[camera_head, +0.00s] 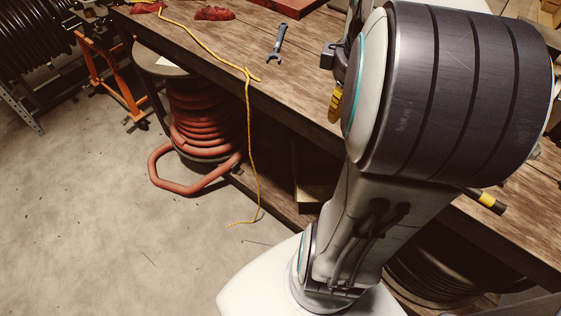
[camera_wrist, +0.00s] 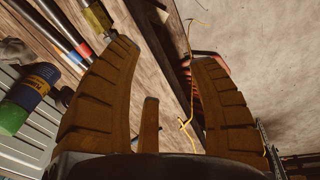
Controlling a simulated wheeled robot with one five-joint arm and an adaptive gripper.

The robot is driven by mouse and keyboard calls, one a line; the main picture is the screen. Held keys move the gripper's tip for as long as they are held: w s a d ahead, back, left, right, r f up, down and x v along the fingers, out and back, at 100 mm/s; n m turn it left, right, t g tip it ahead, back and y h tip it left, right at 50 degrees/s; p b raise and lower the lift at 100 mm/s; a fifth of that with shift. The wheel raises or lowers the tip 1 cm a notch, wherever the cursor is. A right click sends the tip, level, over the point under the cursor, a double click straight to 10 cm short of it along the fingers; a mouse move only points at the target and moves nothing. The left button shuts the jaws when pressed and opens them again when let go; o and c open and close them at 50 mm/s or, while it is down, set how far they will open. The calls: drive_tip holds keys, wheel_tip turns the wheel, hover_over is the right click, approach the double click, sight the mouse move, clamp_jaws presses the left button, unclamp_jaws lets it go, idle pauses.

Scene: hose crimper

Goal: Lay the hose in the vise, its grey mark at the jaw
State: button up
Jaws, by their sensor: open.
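My gripper (camera_wrist: 163,58) is open in the wrist view, its two ribbed brown fingers spread with nothing held between them. In the head view my arm hides most of it; a yellow ribbed piece beside the arm looks like one finger. No vise can be made out for sure in either view. Several dark tubes (camera_wrist: 42,32) with red and blue parts lie at the upper left of the wrist view, apart from the fingers. I cannot tell whether one is the hose, and no grey mark shows. A black rod with a yellow band (camera_head: 485,200) lies right of my arm.
The wooden bench (camera_head: 210,50) holds a blue wrench (camera_head: 276,43) and red rags (camera_head: 214,13). A yellow cord (camera_head: 249,130) hangs over its edge. A red hose coil (camera_head: 195,125) stands below. A blue-green can (camera_wrist: 30,98) is left of my gripper.

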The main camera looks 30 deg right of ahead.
drive_tip(key=s+a+f+m+t, duration=0.1)
drive_tip(key=s+a, duration=0.1)
drive_tip(key=a, duration=0.7)
drive_tip(key=s+a+f+m+t+y, duration=0.1)
drive_tip(key=a, duration=0.9)
drive_tip(key=shift+s+a+t, duration=0.2)
drive_tip(key=shift+s+t, duration=0.15)
drive_tip(key=shift+t, duration=0.05)
drive_tip(key=shift+d, duration=0.15)
